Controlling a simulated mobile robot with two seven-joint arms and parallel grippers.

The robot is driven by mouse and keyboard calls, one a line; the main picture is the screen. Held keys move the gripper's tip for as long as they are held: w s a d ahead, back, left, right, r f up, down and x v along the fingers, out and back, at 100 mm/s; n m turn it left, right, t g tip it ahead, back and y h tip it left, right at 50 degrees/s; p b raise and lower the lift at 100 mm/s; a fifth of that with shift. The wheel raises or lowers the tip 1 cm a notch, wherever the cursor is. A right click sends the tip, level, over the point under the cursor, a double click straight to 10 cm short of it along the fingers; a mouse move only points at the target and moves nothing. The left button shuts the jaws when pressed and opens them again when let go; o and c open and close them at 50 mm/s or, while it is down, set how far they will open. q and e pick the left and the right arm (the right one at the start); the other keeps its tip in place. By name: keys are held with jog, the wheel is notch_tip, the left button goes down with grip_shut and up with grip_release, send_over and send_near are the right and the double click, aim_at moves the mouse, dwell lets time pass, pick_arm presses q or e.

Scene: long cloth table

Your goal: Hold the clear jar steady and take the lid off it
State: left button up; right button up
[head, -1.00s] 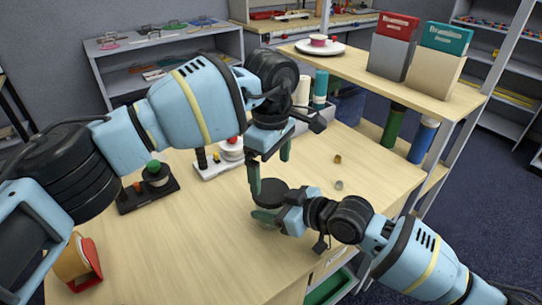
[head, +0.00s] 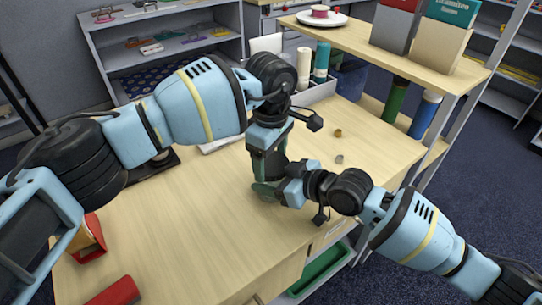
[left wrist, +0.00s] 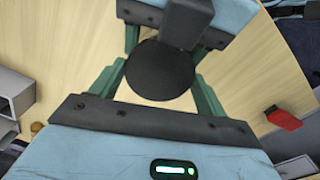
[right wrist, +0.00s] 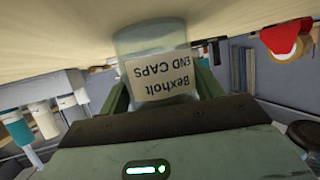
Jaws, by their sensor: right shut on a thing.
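The clear jar (right wrist: 150,45) stands on the table and fills the middle of the right wrist view. Its pale label reads "Bexholt END CAPS" and appears upside down. My right gripper (right wrist: 160,85) is shut on the jar from the side; it also shows in the head view (head: 276,190). The round black lid (left wrist: 160,70) sits below my left gripper (left wrist: 160,82) in the left wrist view. The left fingers are open, one on each side of the lid. In the head view the left gripper (head: 268,172) points down over the jar and mostly hides it.
Two small pieces, one brown (head: 338,133) and one grey (head: 339,158), lie on the table right of the grippers. A red object (head: 116,292) lies near the front left. A raised shelf (head: 400,50) stands at the back right.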

pick_arm(q)
jog(key=c, duration=0.4)
jog(key=n, duration=0.6)
jog(key=shift+n, duration=0.3)
jog(key=o, duration=1.1)
jog(key=shift+r, duration=0.1)
jog(key=shift+r, duration=2.2)
jog(key=shift+c, duration=0.4)
